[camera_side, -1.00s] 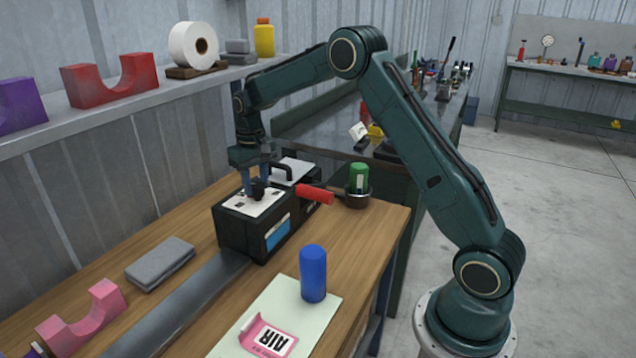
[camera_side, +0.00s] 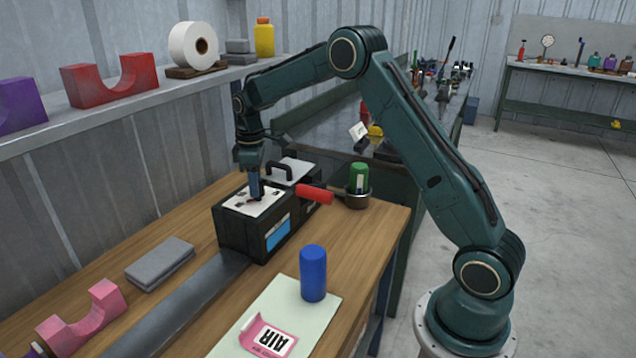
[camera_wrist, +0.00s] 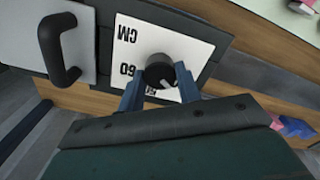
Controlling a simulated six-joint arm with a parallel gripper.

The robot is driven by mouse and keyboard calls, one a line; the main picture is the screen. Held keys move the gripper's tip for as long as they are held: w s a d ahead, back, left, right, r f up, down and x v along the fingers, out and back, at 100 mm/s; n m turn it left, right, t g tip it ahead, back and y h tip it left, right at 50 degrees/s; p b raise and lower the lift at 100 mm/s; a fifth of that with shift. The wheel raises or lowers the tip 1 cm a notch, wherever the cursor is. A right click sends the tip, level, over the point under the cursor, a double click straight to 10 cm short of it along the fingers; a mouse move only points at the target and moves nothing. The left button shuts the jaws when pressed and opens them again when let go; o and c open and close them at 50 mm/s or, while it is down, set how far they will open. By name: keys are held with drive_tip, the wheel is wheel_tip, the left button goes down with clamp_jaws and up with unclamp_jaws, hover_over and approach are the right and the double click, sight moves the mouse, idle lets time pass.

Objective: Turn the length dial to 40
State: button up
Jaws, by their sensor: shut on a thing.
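The length dial is a dark round knob (camera_wrist: 160,72) with a light pointer mark, set on a white plate (camera_wrist: 195,47) with black lettering. In the wrist view "CM" and "60" can be read on the plate; other marks near the knob are partly hidden. In the side view the plate (camera_side: 242,203) lies on top of a black box machine (camera_side: 240,235). My gripper (camera_wrist: 160,90) points down over the dial, its two blue-grey fingers shut on either side of the knob. In the side view my gripper (camera_side: 256,198) hides most of the knob.
A black handle (camera_wrist: 58,50) stands beside the plate, and a red lever grip (camera_side: 314,194) sticks out to the right. A green cylinder (camera_side: 359,178) sits in a cup behind. A blue cylinder (camera_side: 313,274) and a grey block (camera_side: 160,262) stand on the bench.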

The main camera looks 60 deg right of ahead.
drive_tip(key=shift+r+n, duration=0.1)
drive_tip(key=shift+n, duration=0.3)
drive_tip(key=o, duration=1)
drive_tip(key=shift+r, duration=0.1)
wheel_tip(320, 180, up, 14)
drive_tip(key=shift+f, duration=0.2)
idle(0.4)
